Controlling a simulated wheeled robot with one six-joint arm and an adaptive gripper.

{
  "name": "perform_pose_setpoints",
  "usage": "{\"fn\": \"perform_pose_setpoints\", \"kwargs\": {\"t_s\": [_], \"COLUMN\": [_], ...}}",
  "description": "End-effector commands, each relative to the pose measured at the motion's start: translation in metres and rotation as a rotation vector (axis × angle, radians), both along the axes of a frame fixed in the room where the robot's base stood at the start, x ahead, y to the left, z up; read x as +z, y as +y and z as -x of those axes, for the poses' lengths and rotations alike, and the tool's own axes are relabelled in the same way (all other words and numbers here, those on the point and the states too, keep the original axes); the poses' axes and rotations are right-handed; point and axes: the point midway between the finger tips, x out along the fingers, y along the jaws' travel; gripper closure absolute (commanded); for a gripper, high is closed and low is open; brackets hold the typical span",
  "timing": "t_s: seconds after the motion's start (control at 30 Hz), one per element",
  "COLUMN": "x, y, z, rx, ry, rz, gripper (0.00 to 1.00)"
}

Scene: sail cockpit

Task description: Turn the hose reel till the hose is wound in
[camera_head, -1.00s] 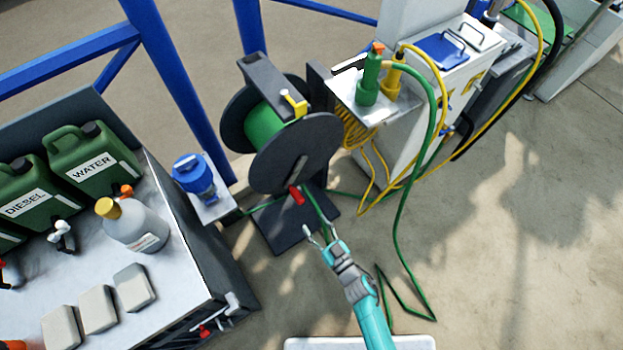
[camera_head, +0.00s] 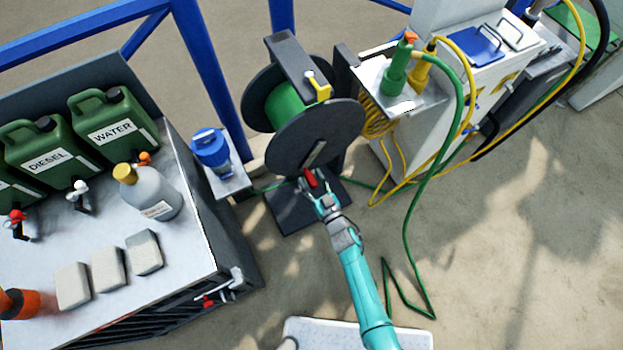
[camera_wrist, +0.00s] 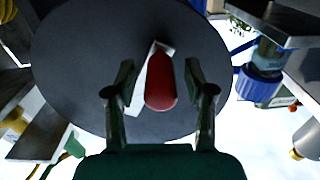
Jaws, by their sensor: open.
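The hose reel (camera_head: 318,140) stands on a dark base plate, with green hose (camera_head: 285,106) wound on its drum between two dark discs. Its red crank handle (camera_head: 310,178) sits low on the front disc, at the end of a grey crank arm (camera_head: 317,153). In the wrist view the red handle (camera_wrist: 160,82) lies between the open fingers of my gripper (camera_wrist: 160,90), with a gap on each side. In the head view my gripper (camera_head: 318,190) is at the handle. Loose green hose (camera_head: 410,270) trails on the floor to the right.
A bench (camera_head: 100,322) with green cans, a bottle (camera_head: 152,192) and pale blocks is at left. A blue-topped container (camera_head: 210,150) stands beside the reel. A white pedestal (camera_head: 470,85) with yellow hoses (camera_head: 390,172) is at right. The floor at right is mostly clear.

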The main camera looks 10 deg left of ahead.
Motion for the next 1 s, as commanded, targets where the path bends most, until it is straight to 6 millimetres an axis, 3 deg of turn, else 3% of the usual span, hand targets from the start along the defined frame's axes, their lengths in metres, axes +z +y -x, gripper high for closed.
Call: {"fn": "perform_pose_setpoints", "kwargs": {"t_s": [0.3,0.5,1.0], "x": [-0.0004,-0.0003,0.0036], "y": [0.0009,0.0009,0.006], "z": [-0.0011,-0.0011,0.0022], "rx": [0.0,0.0,0.001], "ry": [0.001,0.001,0.033], "rz": [0.0,0.0,-0.05], "gripper": [0.49,0.99,1.0]}}
